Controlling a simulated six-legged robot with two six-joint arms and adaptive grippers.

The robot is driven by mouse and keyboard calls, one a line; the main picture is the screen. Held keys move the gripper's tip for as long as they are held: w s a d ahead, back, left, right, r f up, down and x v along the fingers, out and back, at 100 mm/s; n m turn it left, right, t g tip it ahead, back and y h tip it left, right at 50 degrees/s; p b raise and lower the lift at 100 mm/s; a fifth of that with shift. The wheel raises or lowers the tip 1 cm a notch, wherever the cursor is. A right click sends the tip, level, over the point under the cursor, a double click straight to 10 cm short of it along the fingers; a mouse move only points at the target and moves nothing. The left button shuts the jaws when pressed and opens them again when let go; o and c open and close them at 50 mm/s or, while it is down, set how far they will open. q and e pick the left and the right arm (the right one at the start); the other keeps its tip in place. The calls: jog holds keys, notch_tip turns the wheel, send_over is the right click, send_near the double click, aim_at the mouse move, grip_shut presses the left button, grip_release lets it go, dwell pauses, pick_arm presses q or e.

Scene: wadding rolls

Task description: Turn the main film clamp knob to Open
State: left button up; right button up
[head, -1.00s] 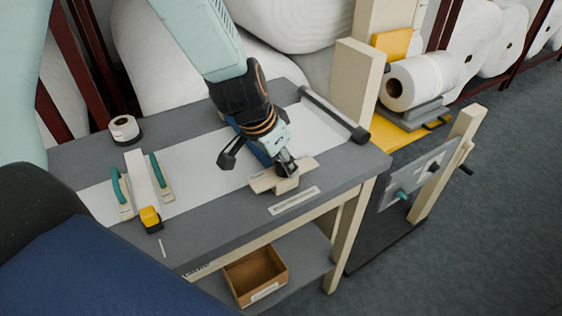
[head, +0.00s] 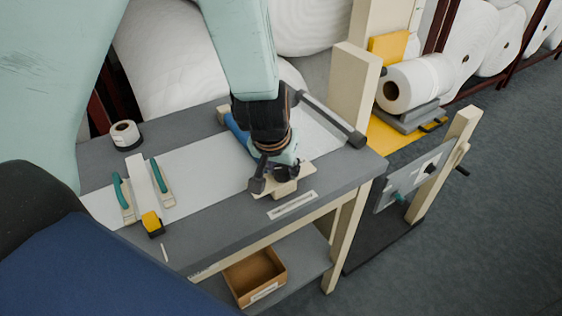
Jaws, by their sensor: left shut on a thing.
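The main film clamp shows as a pale wooden block (head: 287,189) near the front edge of the grey worktable. My left gripper (head: 277,172) points down over the block, with my arm coming in from above. It is shut on the clamp knob at the top of the block. The knob is mostly hidden by the fingers, so its angle cannot be read. A pale label strip (head: 293,204) lies on the table in front of the clamp; its text is too small to read. My right gripper is not in view.
White film (head: 200,176) runs across the grey table (head: 215,235). Two green-handled tools (head: 118,189), a yellow-and-black item (head: 152,223) and a tape roll (head: 125,134) sit at the left. A dark roller (head: 335,119) lies behind right. A cardboard box (head: 255,277) is on the shelf below.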

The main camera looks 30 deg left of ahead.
pick_arm(q)
jog(key=shift+w+r+n+y+p, duration=0.3)
jog(key=shift+n+p, duration=0.2)
jog(key=shift+n, duration=0.1)
jog(key=shift+f, duration=0.1)
jog(key=o, duration=1.2)
jog(key=shift+s+f, duration=0.1)
jog(key=shift+s, duration=0.1)
